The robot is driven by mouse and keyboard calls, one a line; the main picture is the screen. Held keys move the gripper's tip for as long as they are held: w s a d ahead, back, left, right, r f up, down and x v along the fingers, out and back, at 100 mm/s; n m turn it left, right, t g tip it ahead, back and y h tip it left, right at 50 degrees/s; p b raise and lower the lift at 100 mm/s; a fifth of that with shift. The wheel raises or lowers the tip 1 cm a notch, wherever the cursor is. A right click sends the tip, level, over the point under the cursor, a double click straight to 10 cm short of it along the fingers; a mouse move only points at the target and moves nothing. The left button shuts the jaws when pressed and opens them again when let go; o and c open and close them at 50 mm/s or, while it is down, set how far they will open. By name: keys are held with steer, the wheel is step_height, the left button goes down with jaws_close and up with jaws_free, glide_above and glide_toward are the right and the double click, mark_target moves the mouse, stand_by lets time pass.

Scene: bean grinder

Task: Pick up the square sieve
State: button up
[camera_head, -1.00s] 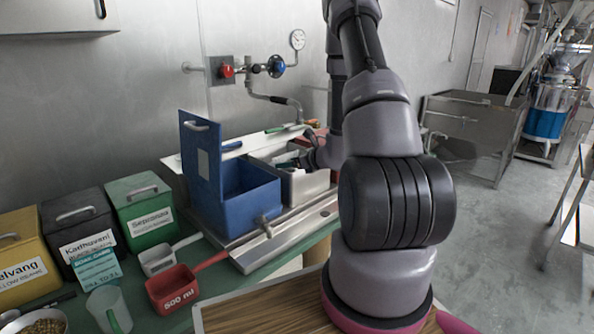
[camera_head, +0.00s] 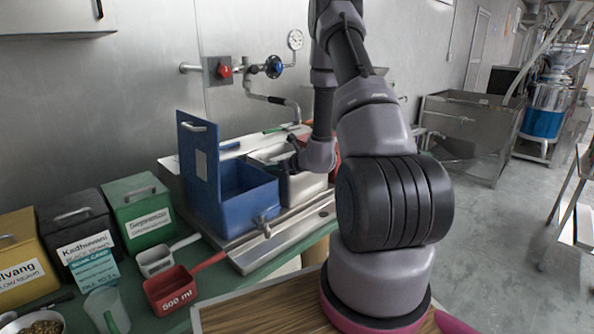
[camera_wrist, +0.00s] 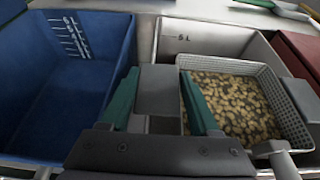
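The square sieve (camera_wrist: 295,109) is a pale perforated basket with a rim, seen in the wrist view inside the steel bin (camera_wrist: 222,40). Brown and tan beans (camera_wrist: 235,100) show within it. In the head view my gripper (camera_head: 294,146) is small and dark over the steel bin (camera_head: 304,186), and the sieve cannot be made out.
A blue bin (camera_head: 251,203) with an upright lid stands left of the steel bin, its tap (camera_head: 265,226) at the front. A reddish bin (camera_wrist: 300,55) is on the right. Pipes and valves (camera_head: 274,67) are on the wall behind. Scoops (camera_head: 172,290) and labelled boxes stand at left.

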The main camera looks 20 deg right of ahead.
jaws_close()
